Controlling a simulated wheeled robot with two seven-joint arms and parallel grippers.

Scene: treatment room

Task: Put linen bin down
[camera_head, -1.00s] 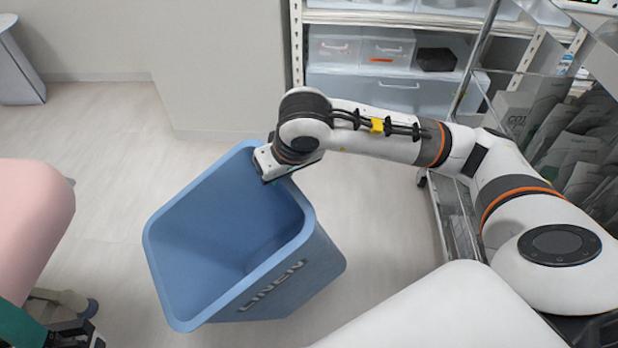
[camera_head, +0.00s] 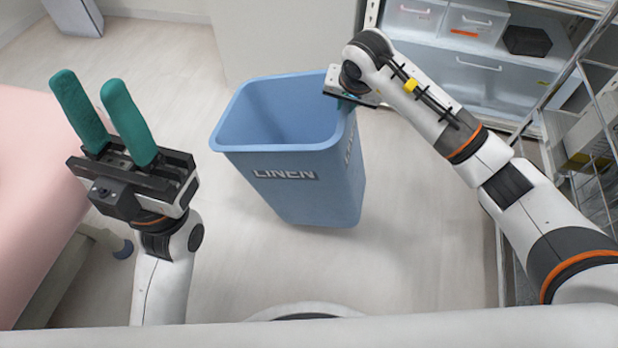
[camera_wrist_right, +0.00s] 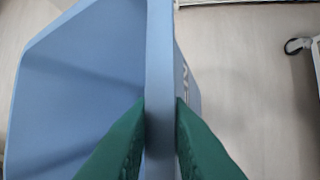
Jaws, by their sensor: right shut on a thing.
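The blue linen bin (camera_head: 300,190), marked LINEN on its front, is in the middle of the head view, empty as far as I see inside. My right gripper (camera_head: 350,100) is at its upper right rim. In the right wrist view, the two green fingers of this gripper (camera_wrist_right: 160,130) are shut on the bin's wall (camera_wrist_right: 158,50), one inside and one outside. I cannot tell whether the bin's base touches the floor. My left gripper (camera_head: 105,115) is open and empty, pointing up, left of the bin and apart from it.
A pink padded bed (camera_head: 35,200) is at the left. A shelf unit with clear drawers (camera_head: 475,75) stands at the back right, and a metal wire rack (camera_head: 590,140) is at the right edge. Pale floor (camera_head: 420,225) is clear around the bin.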

